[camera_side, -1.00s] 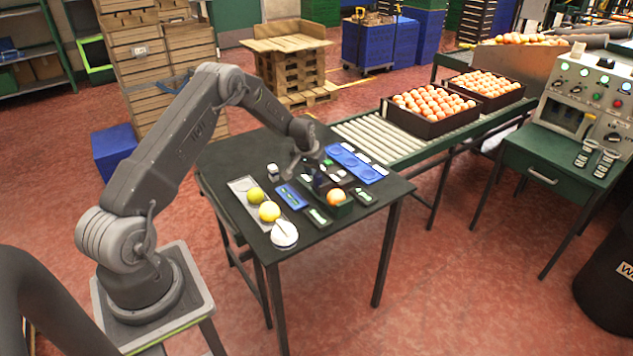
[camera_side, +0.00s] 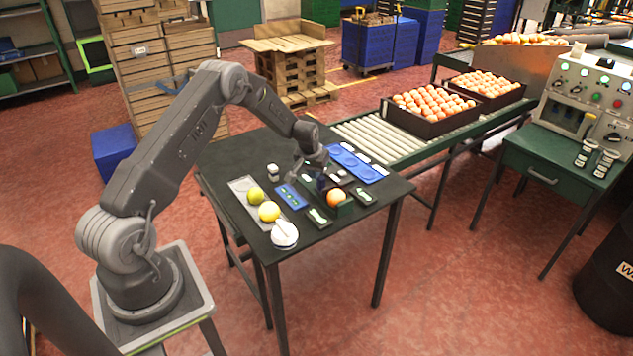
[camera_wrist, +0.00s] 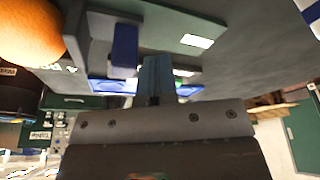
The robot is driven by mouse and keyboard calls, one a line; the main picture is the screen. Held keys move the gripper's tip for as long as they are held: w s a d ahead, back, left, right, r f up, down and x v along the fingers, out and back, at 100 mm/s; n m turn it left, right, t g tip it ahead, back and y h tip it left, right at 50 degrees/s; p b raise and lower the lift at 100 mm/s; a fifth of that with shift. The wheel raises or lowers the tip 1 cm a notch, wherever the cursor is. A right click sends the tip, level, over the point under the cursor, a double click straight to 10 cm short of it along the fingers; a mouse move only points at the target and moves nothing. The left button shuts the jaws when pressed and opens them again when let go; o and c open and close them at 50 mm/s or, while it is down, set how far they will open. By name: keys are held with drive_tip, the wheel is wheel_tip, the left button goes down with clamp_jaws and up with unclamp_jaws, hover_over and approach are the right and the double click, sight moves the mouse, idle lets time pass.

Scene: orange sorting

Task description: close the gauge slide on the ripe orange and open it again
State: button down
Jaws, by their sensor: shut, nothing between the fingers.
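The ripe orange (camera_side: 336,197) sits in the green gauge (camera_side: 346,208) near the table's right front side. It also fills the upper left corner of the wrist view (camera_wrist: 28,32). A dark blue upright block (camera_wrist: 124,46), which looks like the gauge slide, stands on a green base (camera_wrist: 160,36) beside the orange, with a gap showing between them in the wrist view. My gripper (camera_wrist: 156,68) is shut and empty, with its fingertips close beside the blue block. Whether they touch it I cannot tell. In the side view my gripper (camera_side: 316,172) is just behind the orange and partly hides the gauge.
A white round dish (camera_side: 285,235), a blue tray (camera_side: 290,196) and a long blue tray (camera_side: 358,164) lie near the gauge. The table's left rear is clear.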

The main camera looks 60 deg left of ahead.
drive_tip(key=shift+d, duration=0.75)
idle(1.9)
drive_tip(key=shift+a, duration=1.1)
wheel_tip(320, 180, up, 8)
idle(0.5)
drive_tip(key=shift+r, duration=0.1)
